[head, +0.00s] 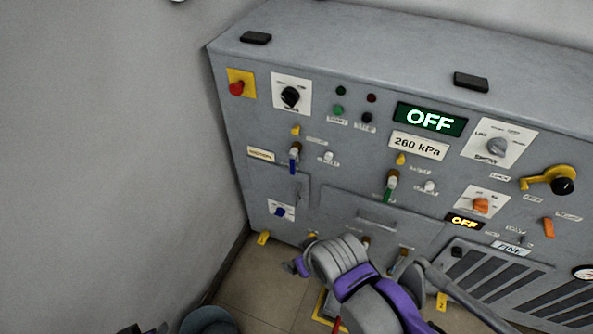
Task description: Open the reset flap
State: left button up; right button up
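A grey machine cabinet (330,150) fills the middle and right of the head view. I cannot tell for sure which part is the reset flap. A wide panel with a recessed handle (376,219) is low on the front and looks closed. A smaller panel (287,184) is left of it, with a blue-handled valve above and a blue knob (281,211) low on it. An arm of mine, apparently the right, reaches up from the bottom. Its purple-and-grey gripper (296,266) appears in front of the cabinet's lower edge; its fingers are unclear. My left gripper is not seen.
The front carries a red button (236,88), a green OFF display (430,119), an orange knob (481,205), a yellow crank (548,181) and a green-handled valve (389,186). A grey wall (100,130) is at left. Tiled floor (255,285) shows below.

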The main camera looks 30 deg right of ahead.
aim_at(273, 180)
jog(key=z, duration=0.85)
